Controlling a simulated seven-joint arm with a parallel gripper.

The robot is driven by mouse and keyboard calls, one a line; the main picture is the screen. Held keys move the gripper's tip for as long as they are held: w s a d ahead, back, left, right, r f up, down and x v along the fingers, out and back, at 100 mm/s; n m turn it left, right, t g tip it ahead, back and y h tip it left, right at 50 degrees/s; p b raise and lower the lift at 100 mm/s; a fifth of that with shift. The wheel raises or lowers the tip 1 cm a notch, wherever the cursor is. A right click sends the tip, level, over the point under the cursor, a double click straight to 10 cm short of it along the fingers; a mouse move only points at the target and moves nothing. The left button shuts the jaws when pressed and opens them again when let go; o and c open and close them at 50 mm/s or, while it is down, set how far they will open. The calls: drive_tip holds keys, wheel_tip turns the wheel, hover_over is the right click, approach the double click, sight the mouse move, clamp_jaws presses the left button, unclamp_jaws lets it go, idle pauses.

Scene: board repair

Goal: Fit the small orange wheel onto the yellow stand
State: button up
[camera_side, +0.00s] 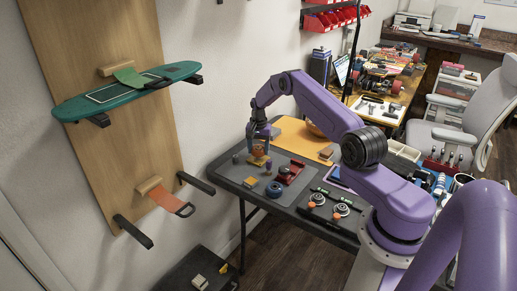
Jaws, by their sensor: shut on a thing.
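My gripper (259,142) points down over the grey mat on the dark table. It is shut on the small orange wheel (257,151), which shows just below the fingers. The yellow stand (258,161) is directly under the wheel on the mat. At this size I cannot tell whether the wheel touches the stand or hangs just above it. The fingers partly hide the wheel.
A blue wheel (274,189) and a red tool-like part (290,172) lie close by on the grey mat (243,172). Round parts with orange pieces (311,204) lie nearer the front. An orange-yellow sheet (296,135) is behind.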

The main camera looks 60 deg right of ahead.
drive_tip(key=shift+f, duration=0.55)
idle(0.4)
drive_tip(key=o, duration=0.8)
drive_tip(key=shift+o, duration=0.2)
drive_tip(key=shift+r, duration=5.45)
